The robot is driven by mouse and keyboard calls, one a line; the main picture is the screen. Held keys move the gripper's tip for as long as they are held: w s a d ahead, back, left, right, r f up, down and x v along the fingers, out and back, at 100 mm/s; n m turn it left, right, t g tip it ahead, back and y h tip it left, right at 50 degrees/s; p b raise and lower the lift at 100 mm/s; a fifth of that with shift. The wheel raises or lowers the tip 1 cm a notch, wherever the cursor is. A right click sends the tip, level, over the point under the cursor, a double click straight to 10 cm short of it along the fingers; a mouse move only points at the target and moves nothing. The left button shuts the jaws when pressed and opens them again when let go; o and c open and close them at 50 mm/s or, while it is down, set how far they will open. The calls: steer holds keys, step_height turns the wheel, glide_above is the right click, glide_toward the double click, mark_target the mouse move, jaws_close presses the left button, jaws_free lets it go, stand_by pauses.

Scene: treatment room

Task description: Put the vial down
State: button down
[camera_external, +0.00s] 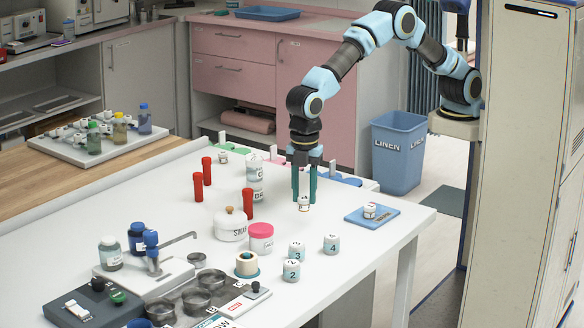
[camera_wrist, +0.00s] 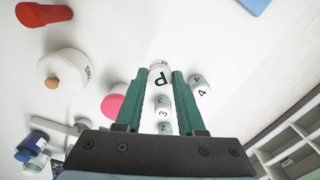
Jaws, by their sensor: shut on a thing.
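The vial (camera_external: 304,203) is a small white one with a dark marking, at the tips of my gripper (camera_external: 304,197). In the wrist view the vial (camera_wrist: 160,76) shows a black letter like P, between the two green fingers of my gripper (camera_wrist: 160,80). The fingers are shut on it and point down. The vial is at or just above the white table (camera_external: 340,280); I cannot tell whether its base touches.
A blue pad (camera_external: 387,219) with a similar vial (camera_external: 370,211) lies to the right. Numbered jars (camera_external: 331,244) stand in front. A pink-lidded jar (camera_external: 261,237), a white lidded pot (camera_external: 231,225) and red pieces (camera_external: 247,203) stand left. The tabletop right around the vial is clear.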

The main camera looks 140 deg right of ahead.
steer(key=shift+s+a+r, duration=0.1)
steer(key=shift+s+r, duration=0.15)
steer(key=shift+r, duration=0.8)
steer(key=s+a+r+n+b, duration=0.1)
steer(key=s+a+n, duration=0.25)
steer(key=s, duration=0.65)
steer(key=s+a+r+n+b, duration=0.1)
steer(key=s+a+n, duration=0.25)
steer(key=s, duration=0.55)
steer(key=shift+n, duration=0.9)
steer(key=shift+s+a+f+p, duration=0.15)
steer(key=shift+s+f, duration=0.35)
steer(key=shift+f, duration=1.25)
steer(key=shift+s+f+p, duration=0.2)
steer(key=shift+s+f, duration=0.3)
steer(key=shift+f, duration=1.2)
steer(key=shift+s+a+f+p, duration=0.15)
steer(key=shift+s+f, duration=0.35)
steer(key=shift+f, duration=1.25)
steer(key=shift+d, duration=0.1)
